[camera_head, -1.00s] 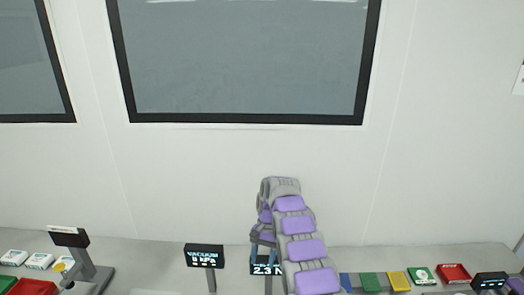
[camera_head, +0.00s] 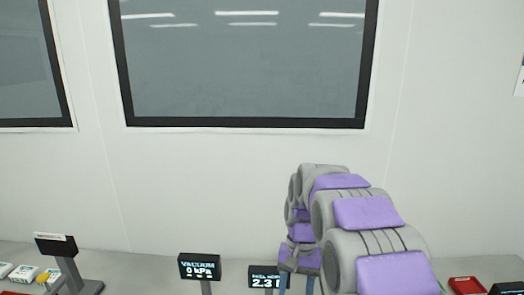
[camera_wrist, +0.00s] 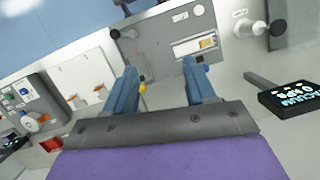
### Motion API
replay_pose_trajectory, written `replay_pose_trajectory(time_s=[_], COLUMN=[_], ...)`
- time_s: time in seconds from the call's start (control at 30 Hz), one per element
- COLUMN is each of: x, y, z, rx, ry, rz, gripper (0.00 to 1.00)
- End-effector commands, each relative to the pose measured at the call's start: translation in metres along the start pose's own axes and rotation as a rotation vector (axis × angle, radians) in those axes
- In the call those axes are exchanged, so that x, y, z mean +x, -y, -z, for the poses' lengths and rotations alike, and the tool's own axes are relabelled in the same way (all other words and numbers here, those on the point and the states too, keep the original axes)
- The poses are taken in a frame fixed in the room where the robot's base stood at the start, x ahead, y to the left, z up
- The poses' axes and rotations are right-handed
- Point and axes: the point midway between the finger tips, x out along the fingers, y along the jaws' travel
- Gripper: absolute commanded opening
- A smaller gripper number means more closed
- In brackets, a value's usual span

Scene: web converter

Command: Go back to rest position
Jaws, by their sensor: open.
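My gripper (camera_wrist: 160,88) shows in the wrist view as two blue fingers held well apart, with nothing between them. In the head view its blue fingers (camera_head: 296,284) hang down below my grey and purple arm, partly cut off by the bottom edge. The arm is folded and raised at the lower right of the head view, in front of the counter. It hides part of the counter behind it.
A vacuum display (camera_head: 200,267) reading 0 kPa and a second display (camera_head: 267,277) stand on the counter. A dark device on a stand (camera_head: 60,250) is at left, a red tray (camera_head: 467,285) at right. A window (camera_head: 245,65) is in the wall behind.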

Motion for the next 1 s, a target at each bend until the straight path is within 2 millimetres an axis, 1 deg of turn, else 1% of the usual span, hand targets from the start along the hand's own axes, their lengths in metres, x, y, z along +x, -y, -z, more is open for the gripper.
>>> replay_pose_trajectory(time_s=[0.03, 0.1, 0.27, 0.4, 0.47, 0.6, 0.67, 0.8, 0.9, 1.0], x=[0.005, 0.011, 0.025, 0.044, 0.052, 0.078, 0.090, 0.122, 0.144, 0.161], y=[-0.007, -0.016, -0.036, -0.053, -0.060, -0.077, -0.084, -0.099, -0.108, -0.115], z=[-0.013, -0.031, -0.070, -0.107, -0.121, -0.157, -0.172, -0.205, -0.226, -0.242], rx=[-0.005, -0.016, -0.041, -0.064, -0.075, -0.099, -0.110, -0.137, -0.155, -0.171], ry=[-0.007, -0.012, -0.035, -0.044, -0.054, -0.066, -0.073, -0.088, -0.095, -0.103], rz=[-0.002, -0.006, -0.012, -0.022, -0.025, -0.034, -0.038, -0.048, -0.055, -0.060], gripper=[0.55, 0.55, 0.55, 0.55, 0.55, 0.55, 0.55, 0.55, 0.55, 0.55])
